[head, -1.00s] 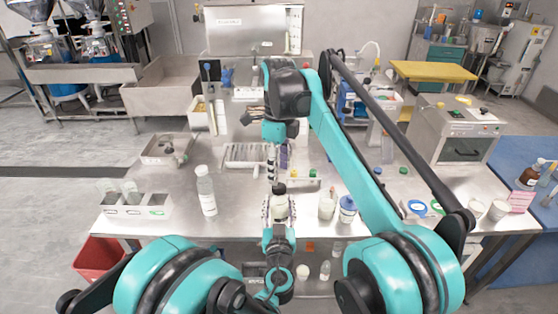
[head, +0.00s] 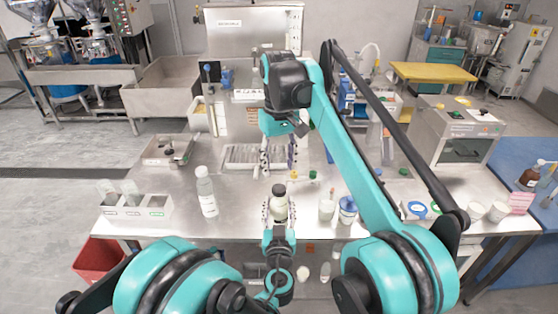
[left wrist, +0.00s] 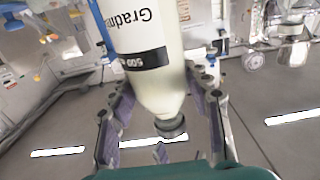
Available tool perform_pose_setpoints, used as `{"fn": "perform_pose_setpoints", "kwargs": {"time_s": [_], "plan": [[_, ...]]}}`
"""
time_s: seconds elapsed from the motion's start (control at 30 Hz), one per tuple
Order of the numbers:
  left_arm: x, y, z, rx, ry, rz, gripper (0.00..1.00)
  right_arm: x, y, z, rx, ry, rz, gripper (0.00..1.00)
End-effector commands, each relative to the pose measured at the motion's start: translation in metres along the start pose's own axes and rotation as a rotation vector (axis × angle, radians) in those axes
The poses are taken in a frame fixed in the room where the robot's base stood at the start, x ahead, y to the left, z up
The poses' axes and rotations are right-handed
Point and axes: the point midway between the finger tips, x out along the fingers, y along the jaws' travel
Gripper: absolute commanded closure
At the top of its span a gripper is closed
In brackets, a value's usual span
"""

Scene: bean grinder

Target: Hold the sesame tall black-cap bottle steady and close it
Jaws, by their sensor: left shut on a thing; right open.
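The bottle (head: 279,206) has a pale body and a black cap (head: 279,190), and stands upright near the table's front edge. My left gripper (head: 279,214) is shut around its body, one finger on each side. In the left wrist view the bottle (left wrist: 150,60) shows printed lettering and a black band, with its dark cap (left wrist: 171,127) at the narrow end. The cap sits at the neck; how tight it is I cannot tell. My right gripper (head: 278,170) is open and empty, pointing down above the cap, apart from it.
A white-capped bottle (head: 207,192) stands to the left, beside a grey compartment box (head: 128,212) with jars. A white cup (head: 327,208) and a blue-labelled jar (head: 347,210) stand close to the right. A slotted rack (head: 240,157) lies behind.

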Motion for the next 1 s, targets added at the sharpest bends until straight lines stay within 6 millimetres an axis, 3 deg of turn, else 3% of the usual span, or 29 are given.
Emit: {"fn": "perform_pose_setpoints", "kwargs": {"time_s": [0.3, 0.5, 0.7, 1.0], "plan": [[0.0, 0.0, -0.0003, 0.001, 0.0, 0.0, 1.0, -0.0059, 0.0001, 0.0004, -0.731, 0.0, -0.001, 0.5], [0.0, 0.0, -0.0003, 0.001, 0.0, 0.0, 1.0, -0.0079, 0.0001, 0.0006, -1.02, 0.0, -0.001, 0.5], [0.0, 0.0, -0.0003, 0.001, 0.0, 0.0, 1.0, -0.0085, 0.0001, 0.0006, -1.117, 0.0, -0.001, 0.5], [0.0, 0.0, -0.0003, 0.001, 0.0, 0.0, 1.0, -0.0081, 0.0, 0.0006, -1.119, 0.0, -0.001, 0.5]]}}
